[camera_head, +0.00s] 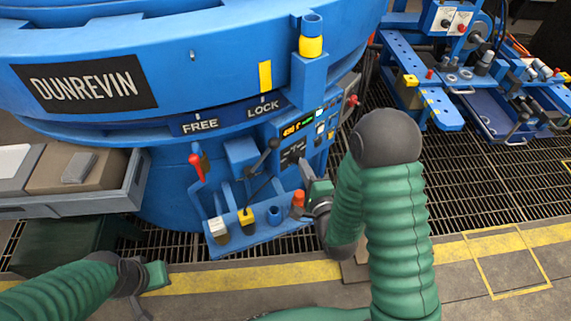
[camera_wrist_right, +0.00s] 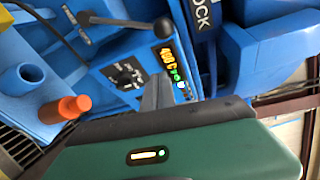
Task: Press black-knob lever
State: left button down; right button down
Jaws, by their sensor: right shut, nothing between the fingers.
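The lever's black knob (camera_head: 273,144) is at the end of a dark rod on the front of the blue furnace, left of the control panel. In the right wrist view the black knob (camera_wrist_right: 163,28) and its grey rod stand just beyond my fingertips, with a gap in the picture. My right gripper (camera_head: 303,167) is shut and empty, in front of the panel and to the right of and below the knob. Its grey fingers (camera_wrist_right: 153,88) show together in the wrist view. My left gripper (camera_head: 142,306) is low at the left, away from the lever; its fingers are unclear.
A lit panel (camera_head: 297,126) lies beside the lever. A grey shelf (camera_head: 75,203) juts out left.

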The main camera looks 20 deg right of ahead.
pick_arm(q)
jog(key=shift+f, duration=0.65)
pick_arm(e)
jog(key=shift+s+d+m+t, duration=0.25)
jog(key=shift+m+t, duration=0.35)
jog(key=shift+m, duration=0.2)
pick_arm(q)
jog(key=shift+f, duration=0.1)
pick_arm(e)
jog(key=shift+w+f, duration=0.1)
